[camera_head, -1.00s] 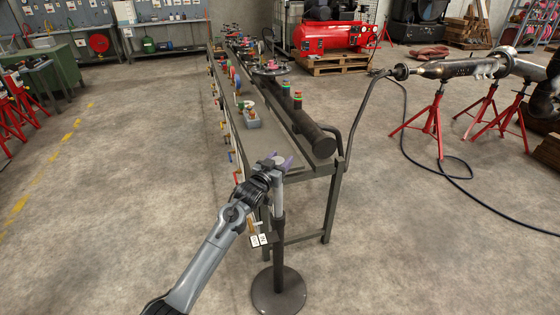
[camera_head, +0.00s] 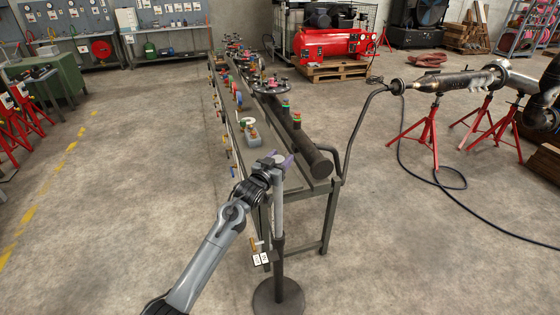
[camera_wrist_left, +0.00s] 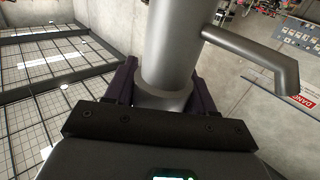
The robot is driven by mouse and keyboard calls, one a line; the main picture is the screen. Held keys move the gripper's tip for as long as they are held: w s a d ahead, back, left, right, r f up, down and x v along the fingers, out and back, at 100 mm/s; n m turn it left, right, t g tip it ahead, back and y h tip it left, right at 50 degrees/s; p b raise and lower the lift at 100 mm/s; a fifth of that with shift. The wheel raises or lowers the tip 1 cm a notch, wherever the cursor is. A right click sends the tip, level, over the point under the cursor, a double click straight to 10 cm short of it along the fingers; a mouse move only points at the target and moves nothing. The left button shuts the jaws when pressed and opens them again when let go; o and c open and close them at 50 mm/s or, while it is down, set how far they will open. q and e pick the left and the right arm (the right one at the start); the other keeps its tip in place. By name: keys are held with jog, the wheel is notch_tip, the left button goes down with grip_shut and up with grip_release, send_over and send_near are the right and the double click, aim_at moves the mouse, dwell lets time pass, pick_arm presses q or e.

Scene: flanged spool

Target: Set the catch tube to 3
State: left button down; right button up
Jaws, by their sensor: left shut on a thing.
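The catch tube (camera_head: 278,212) is a light grey upright tube on a dark post, with a round floor base (camera_head: 277,297). My left gripper (camera_head: 277,161), with purple fingers, is shut on its upper end. In the left wrist view the fingers hug both sides of a grey cylinder (camera_wrist_left: 172,50) with a bent side spout (camera_wrist_left: 250,55). White number tags (camera_head: 261,259) and a small brass-coloured part hang beside the post. The numbers are too small to read. My right gripper is out of view.
A long green-grey bench (camera_head: 330,205) with fittings and a dark roller (camera_head: 300,145) stands just behind the tube. A bent pipe (camera_head: 360,115) rises at its right end. Red stands (camera_head: 428,140) and a black hose (camera_head: 470,208) lie right.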

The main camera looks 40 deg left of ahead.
pick_arm(q)
jog(key=shift+r, duration=0.95)
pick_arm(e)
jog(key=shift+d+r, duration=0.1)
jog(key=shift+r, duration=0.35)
pick_arm(q)
jog(key=c, duration=0.8)
grip_release()
jog(key=o, duration=0.3)
jog(key=shift+f, duration=0.3)
jog(key=shift+s, duration=0.15)
jog(key=s, duration=0.3)
jog(key=s+d+p, duration=0.1)
jog(key=s, duration=0.6)
jog(key=shift+s+d+p, duration=0.2)
jog(key=shift+d+p, duration=0.1)
jog(key=shift+d, duration=0.1)
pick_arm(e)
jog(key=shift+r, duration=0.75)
